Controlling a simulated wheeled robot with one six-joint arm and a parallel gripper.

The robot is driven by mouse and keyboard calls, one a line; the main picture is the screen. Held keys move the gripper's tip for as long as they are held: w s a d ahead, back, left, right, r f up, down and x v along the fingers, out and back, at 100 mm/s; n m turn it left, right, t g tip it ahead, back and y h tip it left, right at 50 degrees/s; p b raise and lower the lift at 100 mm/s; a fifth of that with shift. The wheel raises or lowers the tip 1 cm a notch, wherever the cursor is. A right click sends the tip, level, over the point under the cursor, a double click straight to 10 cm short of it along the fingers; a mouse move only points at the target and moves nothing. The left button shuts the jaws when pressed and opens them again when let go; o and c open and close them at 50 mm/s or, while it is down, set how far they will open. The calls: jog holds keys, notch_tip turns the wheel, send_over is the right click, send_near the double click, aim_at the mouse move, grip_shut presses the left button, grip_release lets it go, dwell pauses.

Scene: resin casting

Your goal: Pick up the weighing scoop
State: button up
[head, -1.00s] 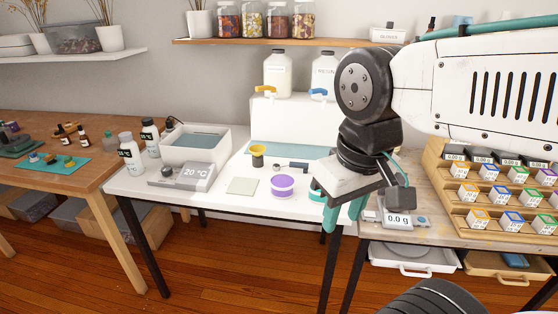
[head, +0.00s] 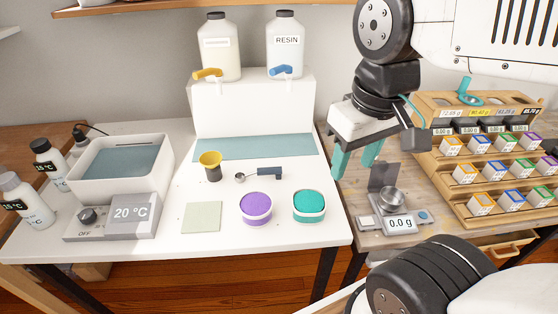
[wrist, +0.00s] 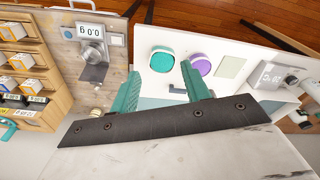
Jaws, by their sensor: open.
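A small scoop (head: 262,174) with a dark blue handle and a round metal bowl lies on the white table, behind the purple and teal tubs. Its dark handle (wrist: 178,89) shows between my fingers in the wrist view. A teal, scoop-like item (head: 468,92) stands on top of the wooden rack at the right; I cannot tell for sure which is the weighing scoop. My gripper (head: 355,162) is open and empty, above the right end of the white table, right of the blue-handled scoop and apart from it. Its teal fingers (wrist: 160,72) are spread in the wrist view.
The purple tub (head: 256,207) and teal tub (head: 309,205) stand at the table's front, a yellow-rimmed cup (head: 211,165) left of the scoop. A scale (head: 400,222) with a metal cup (head: 391,199) is below right of my gripper. The rack (head: 440,195) holds several small boxes.

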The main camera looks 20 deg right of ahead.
jog(key=w+f+n, duration=0.2)
jog(key=w+n, duration=0.2)
jog(key=w, duration=0.6)
jog(key=n+g, duration=0.1)
jog(key=n, duration=0.8)
send_over(279, 170)
jog(key=f, duration=1.6)
jog(key=shift+w+f, duration=0.15)
jog(key=shift+w, duration=0.15)
jog(key=shift+n, duration=0.4)
notch_tip(279, 170, down, 7)
jog(key=shift+w+d+f, duration=0.1)
jog(key=shift+d+f, duration=0.05)
jog(key=shift+f, duration=0.55)
grip_shut()
